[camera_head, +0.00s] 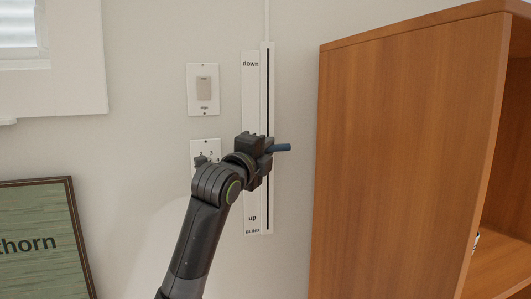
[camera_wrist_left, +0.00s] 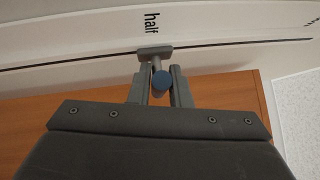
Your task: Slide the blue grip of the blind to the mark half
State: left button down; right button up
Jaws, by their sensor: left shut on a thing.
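The blind's white track (camera_head: 264,80) is fixed upright on the wall, with a dark slot. Its label strip (camera_head: 250,90) reads "down" at the top and "up" near the bottom. In the left wrist view, the blue grip (camera_wrist_left: 161,82) is seen end-on between the fingers, on a grey slider (camera_wrist_left: 155,53). The mark "half" (camera_wrist_left: 152,22) is almost level with the slider. My left gripper (camera_head: 266,150) is shut on the grip and hides the middle of the strip in the head view. My right gripper is out of view.
A wooden cabinet (camera_head: 405,140) stands close to the right of the track. A wall switch (camera_head: 203,90) and a numbered plate (camera_head: 204,152), partly behind my gripper, are to the left. A framed green picture (camera_head: 40,240) is at lower left.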

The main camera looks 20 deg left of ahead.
pick_arm(q)
jog(key=c, duration=1.6)
grip_release()
jog(key=shift+c, duration=0.2)
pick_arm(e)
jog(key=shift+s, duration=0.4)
pick_arm(q)
jog(key=shift+f, duration=0.1)
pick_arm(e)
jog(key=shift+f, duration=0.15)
